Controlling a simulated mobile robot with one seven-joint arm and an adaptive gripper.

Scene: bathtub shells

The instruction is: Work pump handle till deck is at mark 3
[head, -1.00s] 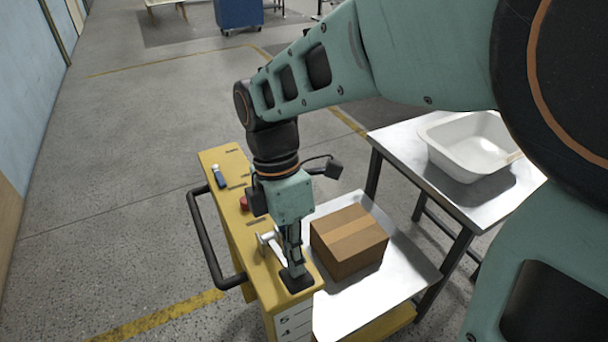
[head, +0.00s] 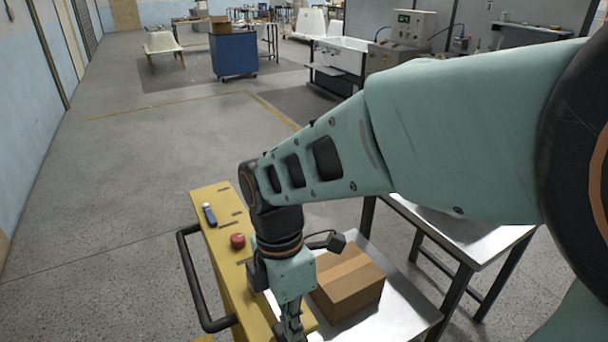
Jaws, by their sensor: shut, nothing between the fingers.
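The yellow lift cart's column (head: 225,262) stands at lower centre, with a black push bar on its left side. Its grey metal deck (head: 402,312) carries a closed cardboard box (head: 348,284). My gripper (head: 292,333) points down over the near end of the column top, at the bottom edge of the head view. Its fingers are shut and nothing shows between them. The pump handle cannot be made out now; my gripper covers that part of the column. The numbered scale on the near face is out of frame, so the deck's mark cannot be read.
A red button (head: 237,240) and a blue-and-grey device (head: 209,214) are on the column top. A metal table (head: 470,238) stands close to the deck's right, partly behind my arm. A blue cabinet (head: 234,54) is far back. The floor left of the cart is clear.

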